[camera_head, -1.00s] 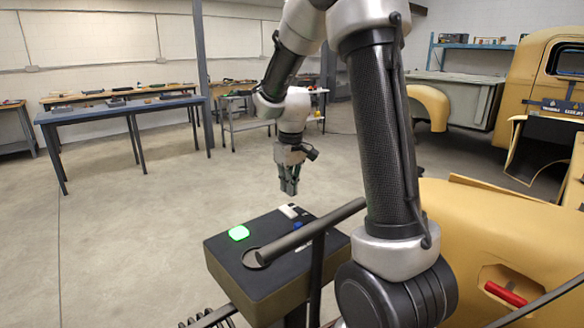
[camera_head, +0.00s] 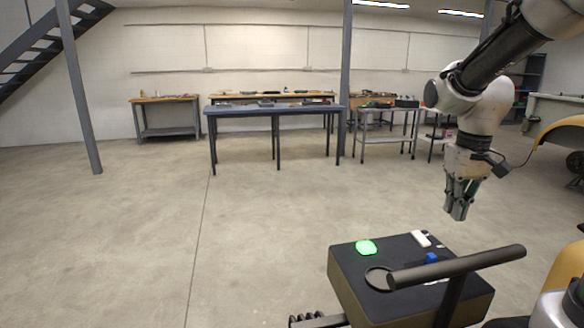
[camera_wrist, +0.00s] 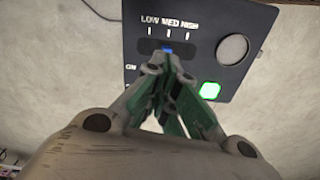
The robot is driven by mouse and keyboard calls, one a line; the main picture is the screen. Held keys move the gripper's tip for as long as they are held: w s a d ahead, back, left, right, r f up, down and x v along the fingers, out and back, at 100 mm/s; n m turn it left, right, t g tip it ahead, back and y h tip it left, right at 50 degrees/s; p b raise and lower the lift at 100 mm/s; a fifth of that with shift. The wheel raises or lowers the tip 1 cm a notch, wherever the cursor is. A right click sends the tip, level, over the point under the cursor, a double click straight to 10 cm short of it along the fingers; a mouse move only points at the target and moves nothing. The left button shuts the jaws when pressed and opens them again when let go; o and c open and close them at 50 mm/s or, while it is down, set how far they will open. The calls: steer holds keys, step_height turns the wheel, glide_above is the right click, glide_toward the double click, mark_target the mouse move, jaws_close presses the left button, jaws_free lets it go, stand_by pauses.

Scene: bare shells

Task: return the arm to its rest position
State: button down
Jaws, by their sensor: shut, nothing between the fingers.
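My gripper (camera_head: 460,212) hangs from my arm at the right of the head view, fingers pointing down. It is shut and empty, above and behind a dark control box. In the wrist view the closed fingertips (camera_wrist: 168,56) overlap the lower part of the box panel (camera_wrist: 200,30), but the gap to it cannot be told. The arm is bent, with its upper part running out of the top right of the head view.
The black box (camera_head: 350,268) carries a lit green button (camera_head: 366,247), a white switch (camera_head: 421,238), a blue knob (camera_head: 431,257) and a round recess. A dark bar (camera_head: 455,268) crosses in front. A blue-grey table (camera_head: 275,112) stands behind. The floor at left is clear.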

steer(key=s+r+t, duration=0.2)
steer(key=s, duration=0.5)
steer(key=s+r+t, duration=0.2)
steer(key=s, duration=0.5)
steer(key=shift+s+a+r, duration=0.15)
steer(key=shift+a+r, duration=0.25)
steer(key=shift+a, duration=0.05)
